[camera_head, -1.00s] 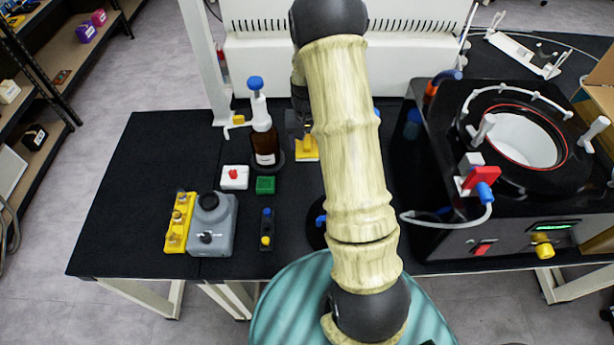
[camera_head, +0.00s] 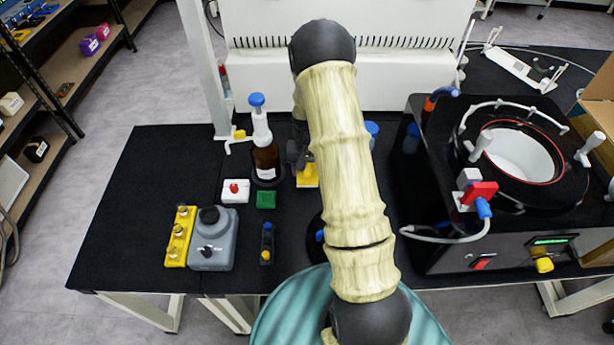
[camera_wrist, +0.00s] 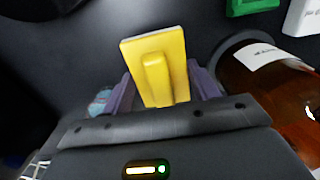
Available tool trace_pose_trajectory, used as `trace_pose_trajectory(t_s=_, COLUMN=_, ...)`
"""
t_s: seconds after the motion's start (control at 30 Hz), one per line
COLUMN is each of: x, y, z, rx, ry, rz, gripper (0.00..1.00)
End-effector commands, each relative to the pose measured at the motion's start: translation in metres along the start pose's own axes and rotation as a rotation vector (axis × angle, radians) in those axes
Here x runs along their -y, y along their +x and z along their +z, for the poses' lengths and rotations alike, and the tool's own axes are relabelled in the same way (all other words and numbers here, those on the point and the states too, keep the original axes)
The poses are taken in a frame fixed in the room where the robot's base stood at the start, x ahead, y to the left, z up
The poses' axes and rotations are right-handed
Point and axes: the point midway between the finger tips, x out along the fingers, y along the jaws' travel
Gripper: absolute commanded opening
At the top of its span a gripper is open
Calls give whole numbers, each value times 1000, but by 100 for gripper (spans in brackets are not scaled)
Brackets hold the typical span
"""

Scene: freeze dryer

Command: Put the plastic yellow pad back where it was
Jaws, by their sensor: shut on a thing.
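The yellow plastic pad (camera_wrist: 175,52) is a flat yellow plate with a raised grip, held between my gripper's fingers in the wrist view. It also shows in the head view (camera_head: 308,177), just right of the brown bottle. My gripper (camera_wrist: 152,95) is shut on the pad's raised grip. In the head view my arm hides most of the gripper. I cannot tell whether the pad touches the black table top.
The brown bottle (camera_head: 266,160) with a blue-topped dispenser stands close beside my gripper. A green block (camera_head: 265,200), a white block with a red top (camera_head: 235,190) and a grey device (camera_head: 213,245) stand nearer. The black freeze dryer (camera_head: 470,240) is at right. The table's left part is clear.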

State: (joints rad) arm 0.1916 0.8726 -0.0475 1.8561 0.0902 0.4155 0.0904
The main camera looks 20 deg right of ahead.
Motion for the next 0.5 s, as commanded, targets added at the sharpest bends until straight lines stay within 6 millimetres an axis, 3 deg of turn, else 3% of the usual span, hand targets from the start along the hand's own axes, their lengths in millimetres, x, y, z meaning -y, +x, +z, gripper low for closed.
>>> trace_pose_trajectory(t_s=0.17, x=0, y=5, z=0, rx=2, ry=1, rz=0, gripper=38)
trace_pose_trajectory(t_s=0.5, x=0, y=41, z=0, rx=0, ry=1, rz=0, gripper=38)
